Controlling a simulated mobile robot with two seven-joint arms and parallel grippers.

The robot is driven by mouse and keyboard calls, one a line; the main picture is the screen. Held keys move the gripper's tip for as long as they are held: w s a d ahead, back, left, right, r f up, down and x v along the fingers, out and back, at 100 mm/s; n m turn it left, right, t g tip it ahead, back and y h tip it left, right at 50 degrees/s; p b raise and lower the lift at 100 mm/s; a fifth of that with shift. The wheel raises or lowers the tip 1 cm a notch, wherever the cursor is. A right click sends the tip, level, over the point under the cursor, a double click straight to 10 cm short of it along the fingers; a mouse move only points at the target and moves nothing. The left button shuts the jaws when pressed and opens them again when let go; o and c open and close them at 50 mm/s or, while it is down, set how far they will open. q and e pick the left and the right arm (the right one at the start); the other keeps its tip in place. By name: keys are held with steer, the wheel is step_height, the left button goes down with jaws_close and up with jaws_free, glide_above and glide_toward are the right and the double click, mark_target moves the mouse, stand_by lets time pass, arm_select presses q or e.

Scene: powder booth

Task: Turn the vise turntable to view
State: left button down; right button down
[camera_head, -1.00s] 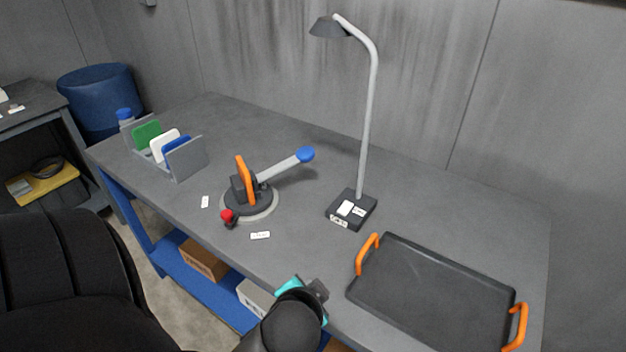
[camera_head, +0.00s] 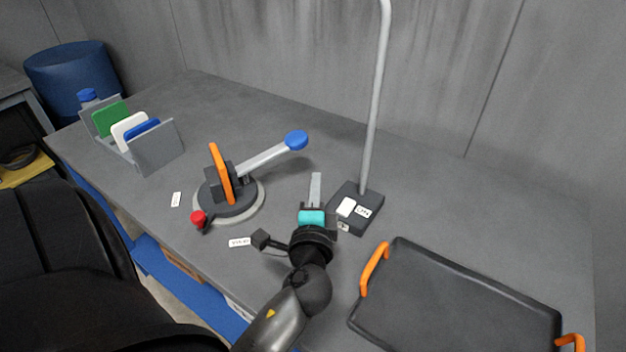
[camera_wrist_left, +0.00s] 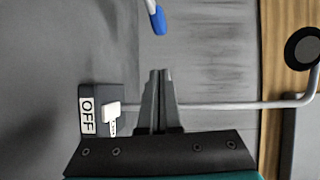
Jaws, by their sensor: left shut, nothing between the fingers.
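The vise turntable (camera_head: 229,197) stands on the bench left of centre, a dark round base on a pale ring. It carries a vise with an orange plate (camera_head: 221,174), a grey bar ending in a blue knob (camera_head: 296,140) and a red knob (camera_head: 198,217) at the front. The blue knob also shows at the top of the left wrist view (camera_wrist_left: 159,22). My left gripper (camera_head: 315,181) is shut and empty, right of the turntable and in front of the lamp base. Its closed fingers show in the left wrist view (camera_wrist_left: 160,76). My right gripper is not in view.
A lamp base (camera_head: 356,206) with a tall post stands just right of my gripper; its label reads OFF in the wrist view (camera_wrist_left: 87,116). A dark tray (camera_head: 455,300) with orange handles lies at right. A rack (camera_head: 155,148) of coloured plates stands at left.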

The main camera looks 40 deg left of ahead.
mark_target(306, 145)
arm_select(q)
steer(key=w+a, duration=0.4)
steer(key=a, duration=0.1)
steer(key=w+a, duration=0.2)
steer(key=a, duration=0.1)
steer(key=shift+w+a+f, duration=0.25)
steer(key=shift+w+f, duration=0.1)
steer(key=shift+a, duration=0.1)
